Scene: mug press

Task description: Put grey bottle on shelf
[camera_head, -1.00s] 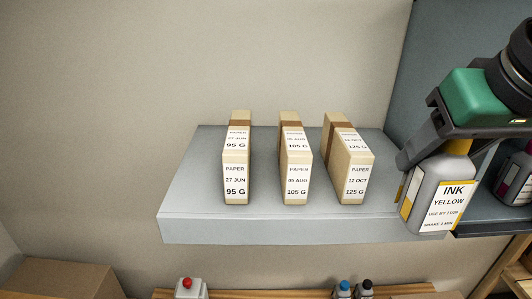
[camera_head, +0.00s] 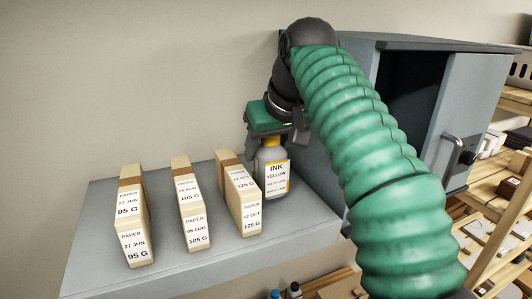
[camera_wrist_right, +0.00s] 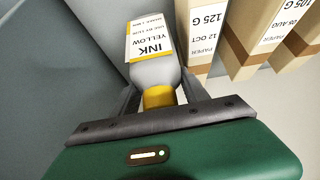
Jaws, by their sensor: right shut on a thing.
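The grey bottle (camera_head: 275,172) has a yellow cap and a label reading INK YELLOW. My right gripper (camera_head: 268,138) is shut on it near the cap. The bottle is upright over the right part of the grey shelf (camera_head: 100,240), just right of the 125 G paper box. I cannot tell whether its base touches the shelf. In the right wrist view the bottle (camera_wrist_right: 155,70) sits between the fingers (camera_wrist_right: 160,100), with its yellow cap toward the palm. My left gripper is not in view.
Three paper boxes stand on the shelf, marked 95 G (camera_head: 134,225), 105 G (camera_head: 191,210) and 125 G (camera_head: 240,195). A grey cabinet (camera_head: 440,95) with an open dark compartment stands close on the right. Wooden racks (camera_head: 500,190) are at far right. The shelf's left end is clear.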

